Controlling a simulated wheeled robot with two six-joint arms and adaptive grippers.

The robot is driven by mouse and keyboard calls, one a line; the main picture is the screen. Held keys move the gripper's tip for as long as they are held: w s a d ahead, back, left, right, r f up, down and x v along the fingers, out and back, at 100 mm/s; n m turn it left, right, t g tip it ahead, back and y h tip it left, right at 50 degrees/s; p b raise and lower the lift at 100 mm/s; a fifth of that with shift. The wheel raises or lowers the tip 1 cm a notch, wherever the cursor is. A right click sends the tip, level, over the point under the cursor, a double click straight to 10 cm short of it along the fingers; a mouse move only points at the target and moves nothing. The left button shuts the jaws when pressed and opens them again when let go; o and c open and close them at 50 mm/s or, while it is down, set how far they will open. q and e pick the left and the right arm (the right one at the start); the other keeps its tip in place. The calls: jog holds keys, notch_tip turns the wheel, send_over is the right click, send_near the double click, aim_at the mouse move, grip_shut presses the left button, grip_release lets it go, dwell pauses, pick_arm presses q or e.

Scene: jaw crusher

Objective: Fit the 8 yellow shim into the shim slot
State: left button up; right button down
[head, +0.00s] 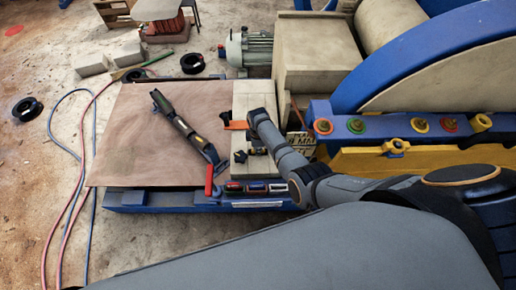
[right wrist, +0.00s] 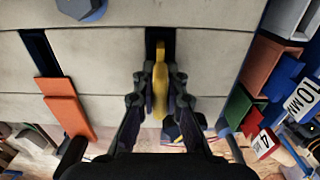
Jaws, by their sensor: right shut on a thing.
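The yellow shim (right wrist: 160,85) is between the fingers of my right gripper (right wrist: 160,100), which is shut on it. In the right wrist view its upper end overlaps a dark slot (right wrist: 160,36) in the pale block (right wrist: 100,55). I cannot tell whether it has entered the slot or how deep. In the head view my right gripper (head: 243,155) is at the near part of the pale block (head: 254,95), and the shim is mostly hidden there. An orange shim (right wrist: 68,110) sits at a second dark slot to the left. My left gripper is not in view.
A rack of coloured shims (head: 258,187) with labels is close beside the right gripper; a green shim (right wrist: 238,105) shows in the right wrist view. A long black tool (head: 183,127) lies on the brown board (head: 125,140). The blue and yellow crusher frame (head: 365,160) stands at right.

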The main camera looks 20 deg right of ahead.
jog(key=shift+f, duration=0.2)
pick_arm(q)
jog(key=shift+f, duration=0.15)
pick_arm(e)
jog(key=c, duration=1.3)
grip_release()
jog(key=shift+c, duration=0.2)
